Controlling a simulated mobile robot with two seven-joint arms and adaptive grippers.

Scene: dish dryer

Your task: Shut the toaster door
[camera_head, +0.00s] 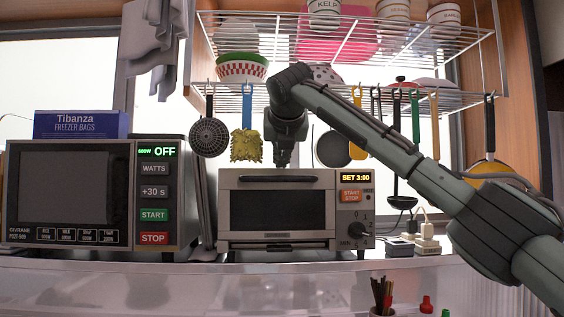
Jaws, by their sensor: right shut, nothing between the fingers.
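The toaster (359,215) is a silver countertop oven in the middle of the view. Its door (277,212), with a dark window, stands upright and looks flush with the front; I cannot make out any gap. My right gripper (283,162) points down at the toaster's top front edge, above the door. It is shut with nothing in it. Whether its tips touch the toaster is unclear. My left gripper is not in view.
A microwave (155,232) stands left of the toaster with a blue freezer bag box (80,124) on top. A wire rack (350,95) with dishes and hanging utensils is above. White plugs (425,241) sit at right. A cup of sticks (382,297) is in front.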

